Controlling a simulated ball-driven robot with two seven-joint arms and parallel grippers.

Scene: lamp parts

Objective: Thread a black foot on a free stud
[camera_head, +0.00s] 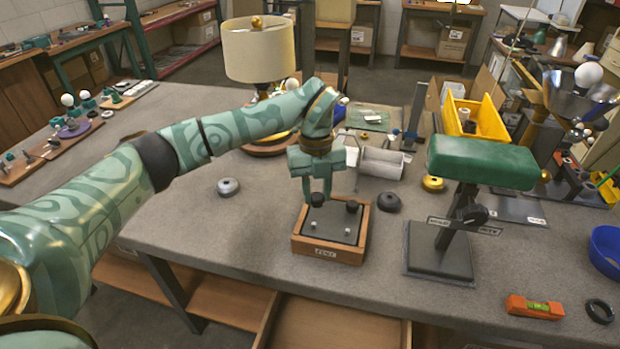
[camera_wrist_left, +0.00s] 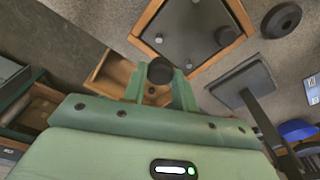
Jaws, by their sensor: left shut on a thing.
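My left gripper (camera_head: 317,192) is shut on a black foot (camera_head: 317,201), which also shows between the fingertips in the left wrist view (camera_wrist_left: 160,70). The held foot appears above the far left part of a dark plate (camera_head: 330,226) in a wooden frame (camera_head: 327,252). A second black foot (camera_head: 352,206) sits at the plate's far right corner. Two bare pale studs, a near left one (camera_head: 313,225) and a near right one (camera_head: 346,230), stand on the plate. The left wrist view shows another small pale stud (camera_wrist_left: 195,2) at its top edge. My right gripper is not visible.
A green padded stand (camera_head: 440,250) rises at the right. The table in front of the frame is clear.

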